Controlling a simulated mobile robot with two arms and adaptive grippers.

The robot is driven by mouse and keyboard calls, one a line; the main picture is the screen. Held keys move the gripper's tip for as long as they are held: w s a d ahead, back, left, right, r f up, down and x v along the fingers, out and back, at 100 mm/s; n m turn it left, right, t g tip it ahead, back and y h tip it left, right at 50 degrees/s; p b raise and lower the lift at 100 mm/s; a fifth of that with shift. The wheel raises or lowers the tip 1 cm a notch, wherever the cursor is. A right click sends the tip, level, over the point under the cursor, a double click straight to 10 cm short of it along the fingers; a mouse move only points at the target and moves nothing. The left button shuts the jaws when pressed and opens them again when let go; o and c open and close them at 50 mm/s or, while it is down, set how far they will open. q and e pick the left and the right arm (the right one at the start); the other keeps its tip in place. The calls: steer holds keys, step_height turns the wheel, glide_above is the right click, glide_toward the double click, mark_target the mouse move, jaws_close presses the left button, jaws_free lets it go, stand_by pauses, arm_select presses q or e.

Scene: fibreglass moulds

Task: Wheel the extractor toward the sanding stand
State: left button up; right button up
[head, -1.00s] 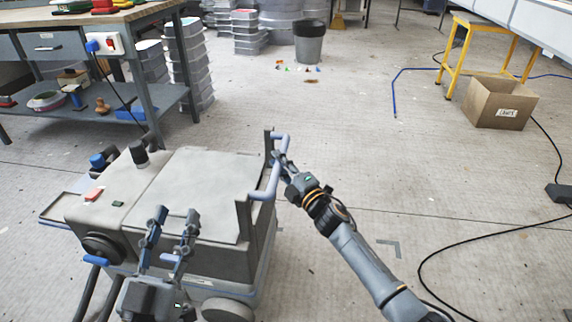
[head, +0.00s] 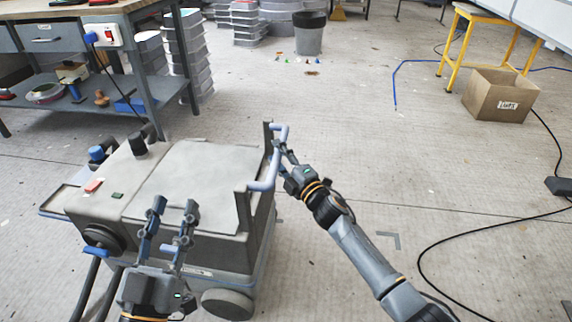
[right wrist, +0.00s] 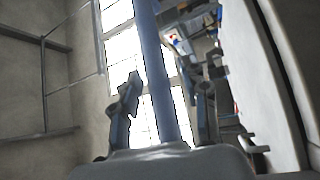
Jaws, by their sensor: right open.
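The extractor (head: 190,185) is a grey, boxy wheeled unit at the lower left of the head view. Its lilac-blue push handle (head: 263,185) is on its right side. My right gripper (head: 279,151) is open at the handle's upper part. In the right wrist view the handle bar (right wrist: 157,75) runs between the open fingers (right wrist: 165,105); contact cannot be told. My left gripper (head: 173,208) is in front of the extractor's near side, its fingers apart, with a short lilac bar (head: 170,248) showing between them. I cannot tell which thing is the sanding stand.
A workbench (head: 45,42) with a lower shelf stands at the upper left. A grey bin (head: 309,35) and small coloured scraps are at the back. A cardboard box (head: 490,97) stands by a yellow-legged stand (head: 455,45). A black cable (head: 440,235) lies at right; the middle floor is mostly clear.

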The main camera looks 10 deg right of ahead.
steer(key=v, duration=1.1)
steer(key=shift+s+d, duration=0.15)
steer(key=shift+s, duration=0.15)
